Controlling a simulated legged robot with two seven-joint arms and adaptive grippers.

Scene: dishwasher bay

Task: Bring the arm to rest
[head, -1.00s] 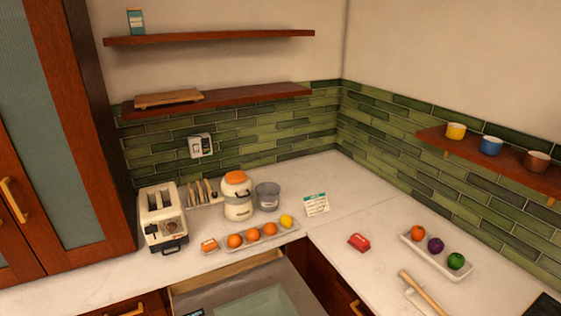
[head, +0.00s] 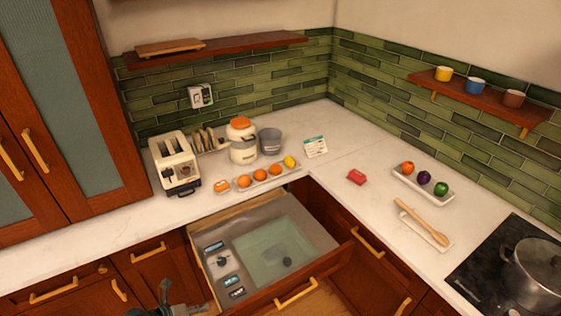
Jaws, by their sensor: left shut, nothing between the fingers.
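My left gripper (head: 167,294) shows at the bottom edge in the head view, in front of the lower cabinets and left of the open drawer (head: 318,274). Its fingers are shut with nothing between them, and it touches nothing that I can see. Most of the left arm is cut off by the bottom edge. My right gripper cannot be made out.
The pulled-out drawer holds a pale green glassy panel (head: 262,247). A toaster (head: 174,165), a jar (head: 242,146) and a tray of fruit stand on the back counter. A pot (head: 536,268) sits on the cooktop at right. A wooden spoon (head: 423,223) lies nearby.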

